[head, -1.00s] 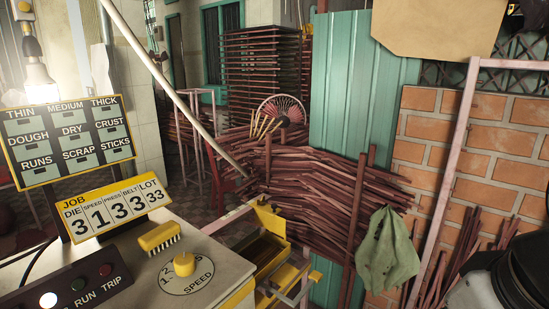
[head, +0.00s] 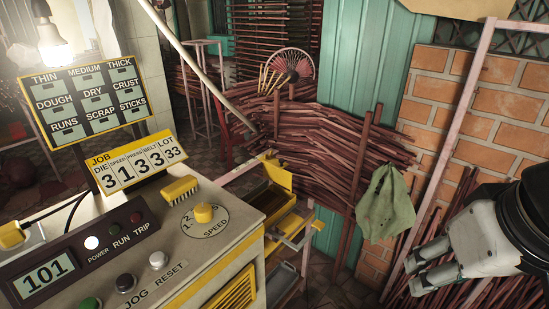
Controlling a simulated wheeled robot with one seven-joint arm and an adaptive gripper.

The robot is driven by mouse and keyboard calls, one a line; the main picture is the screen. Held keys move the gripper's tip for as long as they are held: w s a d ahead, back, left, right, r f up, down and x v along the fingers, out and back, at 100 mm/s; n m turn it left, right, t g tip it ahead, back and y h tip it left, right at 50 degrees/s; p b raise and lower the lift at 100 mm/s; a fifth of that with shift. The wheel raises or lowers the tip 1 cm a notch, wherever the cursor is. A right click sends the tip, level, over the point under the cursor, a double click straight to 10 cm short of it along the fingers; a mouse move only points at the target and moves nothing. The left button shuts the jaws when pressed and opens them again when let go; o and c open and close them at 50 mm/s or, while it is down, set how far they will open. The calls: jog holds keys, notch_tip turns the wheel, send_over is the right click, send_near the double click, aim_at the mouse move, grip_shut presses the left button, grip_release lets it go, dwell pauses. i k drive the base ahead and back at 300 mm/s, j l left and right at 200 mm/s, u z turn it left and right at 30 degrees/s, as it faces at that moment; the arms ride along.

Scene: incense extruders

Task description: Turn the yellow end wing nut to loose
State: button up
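My gripper (head: 418,268), grey and white, reaches in at the right edge. Its two fingers point left with a gap between them, and nothing shows in the gap. A yellow-edged tray (head: 272,192) and yellow fittings (head: 291,240) sit on a frame beside the machine, left of my gripper and well apart from it. A small yellow piece (head: 318,225) sticks out at the right end of these fittings. It is too small to tell whether it is the yellow end wing nut.
The control console (head: 150,240) with a yellow speed knob (head: 204,212) and yellow brush (head: 180,189) fills the lower left. Incense sticks (head: 330,145) are piled behind the frame. A green cloth (head: 386,205) hangs left of my gripper. A pink post (head: 455,130) stands behind it.

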aim_at(266, 157)
jog(key=i+l+u, duration=0.15)
jog(key=i+l, duration=0.2)
jog(key=i+l+u, duration=0.15)
jog(key=i+l, duration=0.2)
jog(key=i+l+u, duration=0.15)
jog(key=i+l, duration=0.15)
jog(key=l, duration=0.15)
jog(key=i+l+u, duration=0.15)
jog(key=i+l, duration=0.15)
jog(key=l, duration=0.2)
